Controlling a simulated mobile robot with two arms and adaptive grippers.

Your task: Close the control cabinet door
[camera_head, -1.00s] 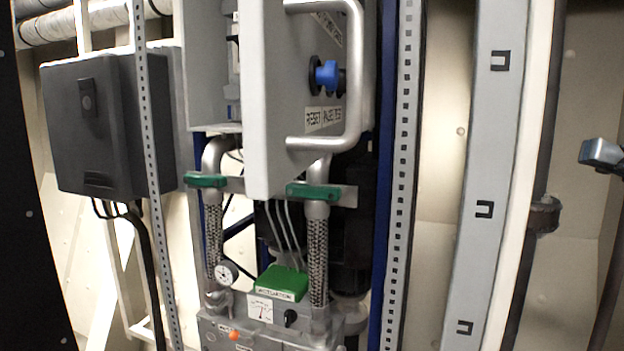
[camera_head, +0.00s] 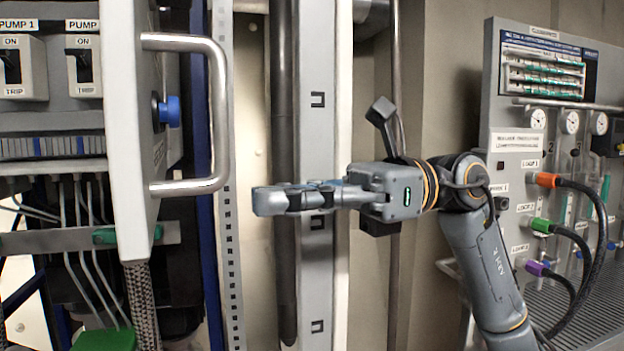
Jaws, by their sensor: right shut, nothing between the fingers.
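The control cabinet door (camera_head: 127,90) stands open, seen nearly edge-on at the left. Its silver D-shaped handle (camera_head: 217,115) and a blue knob (camera_head: 170,111) are on its right face. The open cabinet interior (camera_head: 50,112) shows to the left of the door, with switches marked PUMP 1 and PUMP and wires below. My right gripper (camera_head: 262,200) is shut and empty. It points left, to the right of the handle and slightly below it in the picture, apart from it. My left gripper is out of view.
A perforated upright (camera_head: 226,180) and a grey slotted post (camera_head: 318,130) stand behind my gripper. A panel (camera_head: 510,120) with gauges and coloured hose plugs is at the right, beside my right arm. A green box top (camera_head: 104,340) shows at the bottom left.

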